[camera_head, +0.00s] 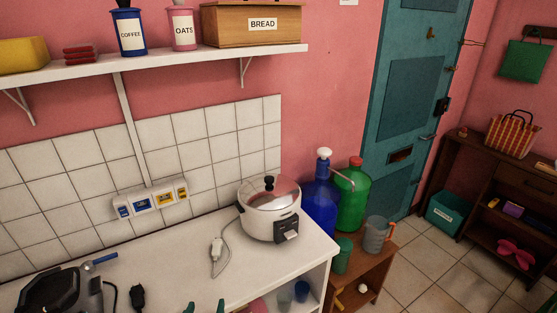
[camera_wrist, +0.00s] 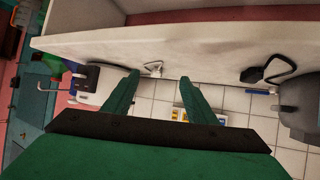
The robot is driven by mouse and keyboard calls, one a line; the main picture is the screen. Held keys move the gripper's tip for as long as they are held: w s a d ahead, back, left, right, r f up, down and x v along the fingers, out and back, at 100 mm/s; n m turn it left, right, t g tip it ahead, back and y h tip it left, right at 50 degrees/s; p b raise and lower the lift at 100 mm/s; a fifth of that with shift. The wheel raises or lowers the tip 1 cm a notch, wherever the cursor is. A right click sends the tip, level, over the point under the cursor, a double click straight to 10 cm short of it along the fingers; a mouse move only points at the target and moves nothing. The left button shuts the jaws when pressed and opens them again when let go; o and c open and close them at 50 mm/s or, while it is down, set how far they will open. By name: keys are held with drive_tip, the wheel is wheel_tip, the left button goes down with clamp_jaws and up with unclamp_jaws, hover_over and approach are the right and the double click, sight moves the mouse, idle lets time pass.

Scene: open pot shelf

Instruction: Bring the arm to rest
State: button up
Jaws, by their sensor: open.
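My gripper (camera_head: 204,307) just shows at the bottom edge of the head view as two green fingertips, set apart over the white counter (camera_head: 190,262). In the wrist view, which is turned upside down, my gripper (camera_wrist: 159,79) has its two green fingers spread with nothing between them. Both fingers point toward the counter (camera_wrist: 200,50) and the tiled wall. Most of my arm is out of the head view.
A rice cooker (camera_head: 270,216) stands at the counter's right end, its white plug (camera_head: 217,246) lying loose. A black appliance (camera_head: 62,290) is at front left, near a black plug (camera_head: 137,296). Wall sockets (camera_head: 150,198) are behind. A shelf (camera_head: 150,63) hangs above.

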drive_tip(key=s+d+f+t, duration=0.1)
drive_tip(key=s+d+f, duration=1)
drive_tip(key=s+d+r+t, duration=0.1)
drive_tip(key=s+d+r, duration=0.1)
drive_tip(key=s, duration=0.7)
drive_tip(key=s+d+r+m+t+h, duration=0.1)
drive_tip(key=s+d, duration=0.4)
drive_tip(key=s, duration=0.4)
drive_tip(key=shift+s+d+r+m, duration=0.2)
drive_tip(key=shift+s+r+m, duration=0.1)
drive_tip(key=shift+r, duration=0.05)
